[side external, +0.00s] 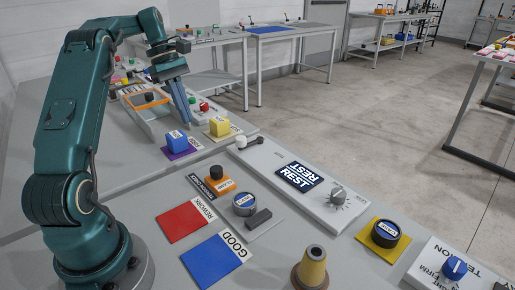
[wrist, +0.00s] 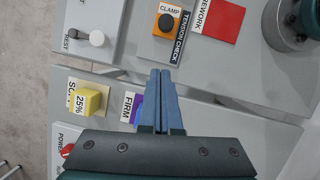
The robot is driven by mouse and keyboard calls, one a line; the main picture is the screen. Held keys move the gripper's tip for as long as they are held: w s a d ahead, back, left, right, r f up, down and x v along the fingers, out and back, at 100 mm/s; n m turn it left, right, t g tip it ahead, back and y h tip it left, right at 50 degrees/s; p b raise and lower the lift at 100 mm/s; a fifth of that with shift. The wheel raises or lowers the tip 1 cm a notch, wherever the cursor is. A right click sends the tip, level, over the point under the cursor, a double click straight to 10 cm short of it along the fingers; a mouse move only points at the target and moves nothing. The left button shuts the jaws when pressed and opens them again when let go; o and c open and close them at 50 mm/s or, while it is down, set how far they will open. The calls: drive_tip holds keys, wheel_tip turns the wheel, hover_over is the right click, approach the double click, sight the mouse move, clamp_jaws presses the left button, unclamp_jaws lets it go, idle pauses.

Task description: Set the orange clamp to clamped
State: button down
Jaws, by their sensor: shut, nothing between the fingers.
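An orange block with a black round knob, labelled CLAMP (side external: 220,185), sits beside the TENSION CHECK label on the grey work surface. It also shows at the top of the wrist view (wrist: 165,27). A separate orange frame (side external: 134,98) with a black knob stands on a pale fixture behind my gripper in the side view. My gripper (side external: 188,119) is shut and empty, above the blue block (side external: 176,143). In the wrist view, its fingertips (wrist: 160,73) are together, below the CLAMP block and apart from it. I cannot tell either knob's setting.
A yellow block (side external: 219,126) stands right of the blue block. A white knob on a lever (side external: 241,142) is at the grey panel's edge. Red (side external: 180,222) and blue (side external: 210,262) pads lie in front.

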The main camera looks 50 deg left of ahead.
sight(220, 178)
drive_tip(key=shift+s+a+f+n, duration=0.4)
drive_tip(key=shift+s+a+f, duration=0.25)
drive_tip(key=shift+f, duration=0.1)
drive_tip(key=shift+h, duration=0.3)
drive_tip(key=x, duration=0.9)
drive_tip(key=shift+d+f, duration=0.15)
drive_tip(key=shift+f, duration=0.15)
drive_tip(key=d, duration=0.2)
drive_tip(key=shift+w+d+f, duration=0.2)
drive_tip(key=shift+w+d, duration=0.25)
drive_tip(key=shift+d, duration=0.5)
